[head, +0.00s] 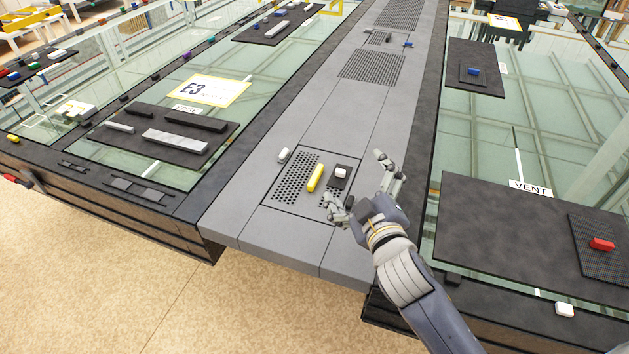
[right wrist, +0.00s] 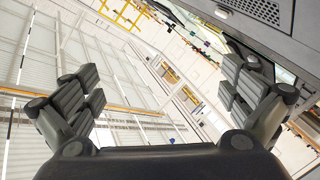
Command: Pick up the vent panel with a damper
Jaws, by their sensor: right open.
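A grey vent panel with round holes (head: 291,188) lies set in the central grey strip. It has a yellow handle (head: 315,177) in its middle and a small dark plate with a white knob (head: 341,173), which looks like the damper, at its right. My right gripper (head: 361,183) is open and empty at the panel's right edge, one finger over its front right corner. It hides part of that corner. In the right wrist view the open fingers (right wrist: 165,95) have nothing between them, and grey perforated surface (right wrist: 258,10) shows at upper right. My left gripper is not in view.
A dark mat (head: 480,225) by the VENT label (head: 531,187) holds a finely perforated panel with a red handle (head: 601,243). A dark mat (head: 125,142) with several bars lies at left near the E3 sign (head: 207,90).

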